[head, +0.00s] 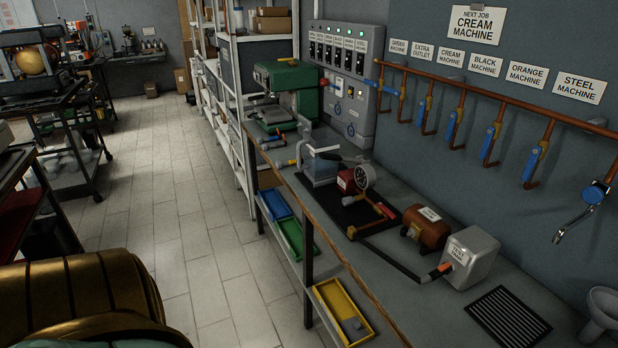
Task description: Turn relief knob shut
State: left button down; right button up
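No part labelled as a relief knob can be made out, so I cannot tell which fitting it is. On the bench (402,262), a dark mat (346,213) holds a round pressure gauge (363,177), a small red block (346,181) and brass pipework with a red-handled valve (384,209). A dark hose (395,259) runs from the pipework's yellow end (351,232) to a silver box (470,257). A copper-coloured tank (428,228) stands beside the box. Neither of my grippers is in view.
Several blue-handled valves (455,125) hang from a copper pipe (500,96) under labelled signs. A grey control panel (343,80) and a green machine (290,82) stand farther back. The tiled floor (185,215) left of the bench is clear. Carts (70,150) stand at the left.

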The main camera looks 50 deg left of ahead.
aim_at(349, 200)
jog(key=u, duration=1.3)
